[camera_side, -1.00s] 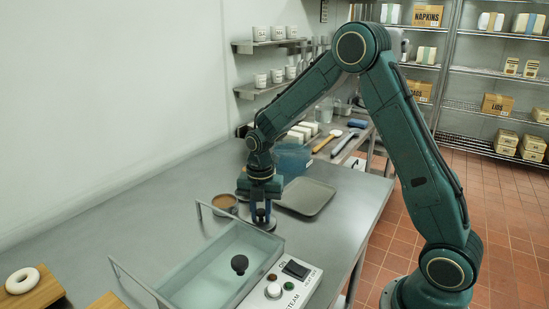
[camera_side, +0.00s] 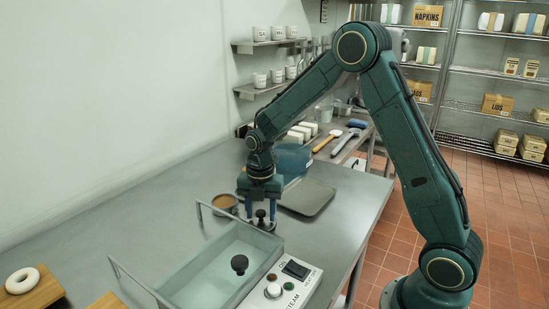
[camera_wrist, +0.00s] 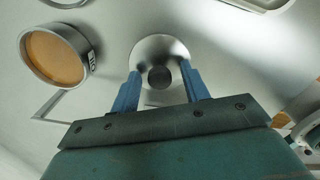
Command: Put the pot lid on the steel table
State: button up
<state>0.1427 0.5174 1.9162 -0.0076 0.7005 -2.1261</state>
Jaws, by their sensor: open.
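The pot lid (camera_side: 262,224) is a round steel disc with a black knob. The fingers also show apart in the wrist view (camera_wrist: 160,80).
A round brown-filled container (camera_side: 224,202) is left of the lid, and a grey tray (camera_side: 308,197) is to the right.

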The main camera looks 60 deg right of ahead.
aim_at(262, 212)
notch_tip(262, 212, up, 12)
dwell(0.6)
jog(key=shift+s, duration=0.15)
dwell(0.4)
jog(key=s+a+r+m+t, duration=0.3)
jog(key=s+a+r+m, duration=0.1)
jog(key=s+r+m, duration=0.65)
jog(key=s+a+f+m+t, duration=0.2)
jog(key=s+m, duration=1)
jog(key=s, duration=0.2)
jog(key=shift+s+f, duration=0.2)
jog(key=shift+f, duration=0.1)
